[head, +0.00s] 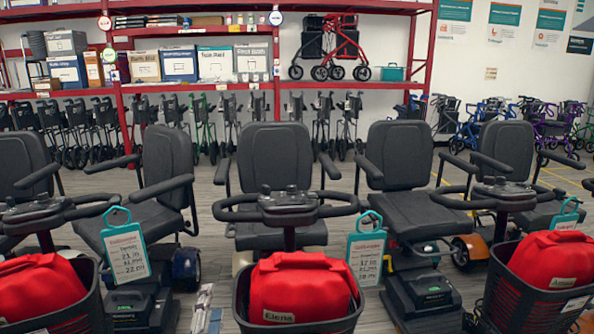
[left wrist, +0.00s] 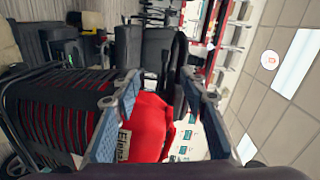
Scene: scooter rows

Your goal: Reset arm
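My left gripper (head: 208,305) shows small at the bottom of the head view, left of the middle scooter's black basket (head: 301,326). In the left wrist view, my left gripper (left wrist: 160,84) has its two blue-padded fingers spread wide apart with nothing held between them. A red bag (head: 300,285) labelled "Elena" sits in that basket. The same red bag (left wrist: 150,125) shows beyond and between the fingers in the wrist view, which is turned sideways. My right gripper is in neither view.
Mobility scooters with black seats (head: 275,160) stand in a row. More red bags sit in baskets at the left (head: 40,290) and right (head: 553,262). Teal price tags (head: 366,250) hang from handlebars. Folded walkers and a red shelf rack (head: 200,86) stand behind.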

